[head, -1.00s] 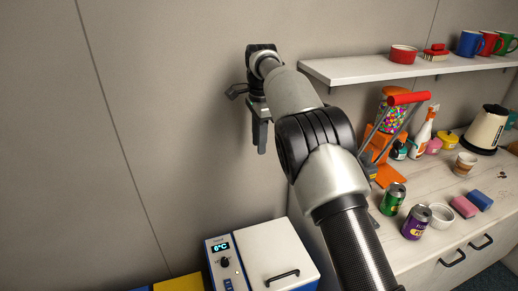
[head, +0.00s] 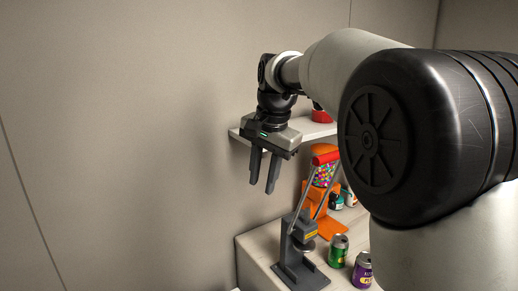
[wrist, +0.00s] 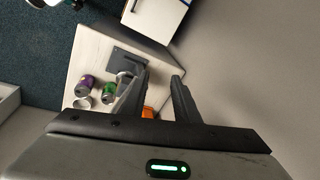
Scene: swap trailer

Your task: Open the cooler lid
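The cooler (wrist: 160,18) shows only in part, at the top edge of the wrist view, as a white box with a bit of blue trim and a dark handle (wrist: 133,6). Most of it is cut off, so I cannot tell the lid's state now. The head view does not clearly show the cooler. My gripper (head: 261,188) points down in front of the wall, above and left of the counter. Its two dark fingers stand apart and hold nothing. In the wrist view my gripper (wrist: 163,73) shows the same empty gap.
A white counter (head: 262,258) holds a grey lever press (head: 297,250), an orange gumball machine (head: 323,188), a green can (head: 338,250) and a purple can (head: 362,270). A wall shelf (head: 310,130) is behind my gripper. The wall on the left is bare.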

